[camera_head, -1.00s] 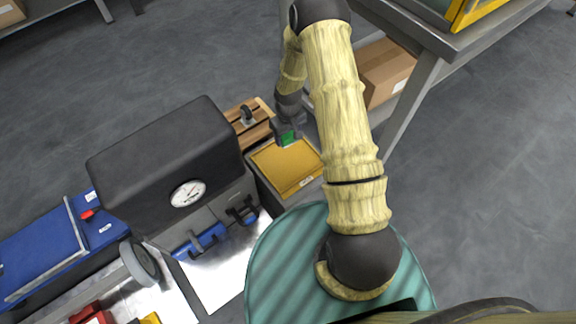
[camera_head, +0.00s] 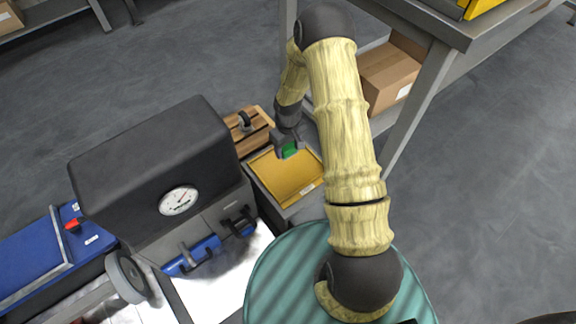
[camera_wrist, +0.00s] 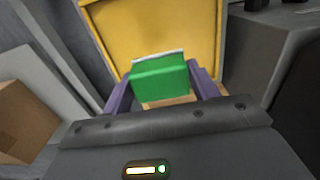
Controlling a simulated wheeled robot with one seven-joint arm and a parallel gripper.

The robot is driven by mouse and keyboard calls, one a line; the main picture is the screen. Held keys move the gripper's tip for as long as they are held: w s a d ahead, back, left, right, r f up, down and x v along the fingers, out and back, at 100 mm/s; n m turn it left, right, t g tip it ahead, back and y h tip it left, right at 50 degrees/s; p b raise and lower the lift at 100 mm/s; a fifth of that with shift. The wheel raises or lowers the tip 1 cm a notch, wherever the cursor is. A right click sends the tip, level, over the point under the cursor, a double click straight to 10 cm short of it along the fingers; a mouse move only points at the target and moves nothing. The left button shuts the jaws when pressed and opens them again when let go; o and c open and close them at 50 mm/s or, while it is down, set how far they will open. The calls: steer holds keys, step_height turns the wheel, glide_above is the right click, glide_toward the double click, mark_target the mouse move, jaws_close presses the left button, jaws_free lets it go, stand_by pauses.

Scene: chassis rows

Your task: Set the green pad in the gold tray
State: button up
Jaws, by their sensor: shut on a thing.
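The green pad (camera_head: 290,151) is a small block held between the fingers of my gripper (camera_head: 287,146). In the wrist view the green pad (camera_wrist: 160,78) sits between two purple fingers of my gripper (camera_wrist: 161,90), which is shut on it. The gold tray (camera_head: 287,182) is a shallow yellow square with a rim, at the middle of the head view. The pad is over the tray's far edge in the head view. In the wrist view the gold tray (camera_wrist: 150,25) lies beyond the pad. I cannot tell how high the pad is above the tray floor.
A black-covered machine with a gauge (camera_head: 179,200) stands left of the tray. A wooden crate (camera_head: 246,132) is just behind it. A grey table (camera_head: 440,25) with a cardboard box (camera_head: 390,75) beneath is at the right. A blue case (camera_head: 35,245) lies far left.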

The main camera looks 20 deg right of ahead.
steer(key=b, duration=0.2)
glide_above(288, 168)
step_height(288, 168, down, 4)
steer(key=shift+w+f, duration=0.1)
steer(key=shift+w, duration=0.05)
steer(key=shift+f, duration=0.1)
steer(key=shift+f+b, duration=1.25)
steer(key=shift+f, duration=1.15)
steer(key=shift+f, duration=0.1)
steer(key=o, duration=0.9)
step_height(288, 168, up, 12)
steer(key=p, duration=0.6)
steer(key=shift+p, duration=0.35)
